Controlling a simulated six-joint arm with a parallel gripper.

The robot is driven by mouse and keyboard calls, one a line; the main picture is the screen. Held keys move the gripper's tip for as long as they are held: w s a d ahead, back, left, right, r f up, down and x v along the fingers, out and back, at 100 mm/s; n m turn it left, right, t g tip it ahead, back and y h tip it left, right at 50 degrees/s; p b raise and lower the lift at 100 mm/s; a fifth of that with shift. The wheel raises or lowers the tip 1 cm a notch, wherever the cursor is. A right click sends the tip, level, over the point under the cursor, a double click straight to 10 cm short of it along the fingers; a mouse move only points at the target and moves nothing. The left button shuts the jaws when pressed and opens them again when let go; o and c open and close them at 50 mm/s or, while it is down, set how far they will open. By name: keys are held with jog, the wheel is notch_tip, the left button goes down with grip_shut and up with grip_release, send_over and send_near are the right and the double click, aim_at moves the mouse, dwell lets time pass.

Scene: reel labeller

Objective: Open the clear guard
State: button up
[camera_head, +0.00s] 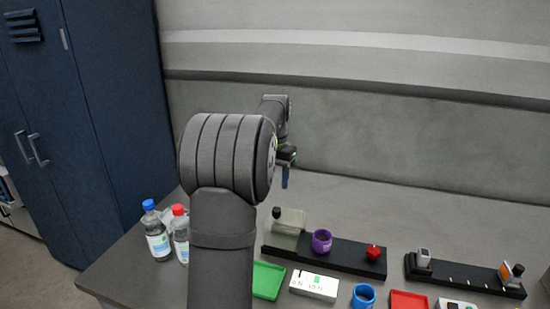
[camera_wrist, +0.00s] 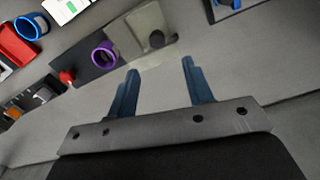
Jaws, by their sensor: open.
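The clear guard (camera_head: 291,220) is a see-through, pale box-like cover at the left end of a black base strip (camera_head: 338,258), with a dark round knob (camera_head: 276,212) at its left. In the wrist view the guard (camera_wrist: 140,28) lies beyond the fingertips, and its dark knob (camera_wrist: 157,39) shows close to the gap between them. Whether the guard is fully down is hard to tell. My gripper (camera_head: 286,178) is above and behind the guard, apart from it. In the wrist view my gripper (camera_wrist: 160,67) has its two blue fingers spread, with nothing between them.
A purple ring (camera_head: 321,241) and red knob (camera_head: 374,252) share the strip. A second black strip (camera_head: 465,274) stands right. A green tray (camera_head: 268,281), white box (camera_head: 314,285), blue ring (camera_head: 363,296) and red tray (camera_head: 408,300) are in front. Bottles (camera_head: 157,236) stand left. The rear table is clear.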

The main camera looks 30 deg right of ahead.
notch_tip(320, 180, up, 7)
send_over(277, 209)
jog(key=shift+w+a+r, duration=0.1)
jog(key=shift+a, duration=0.2)
notch_tip(277, 209, down, 18)
jog(key=shift+r, duration=0.2)
jog(key=shift+s+d, duration=0.2)
jog(key=shift+d, duration=0.05)
dwell(0.5)
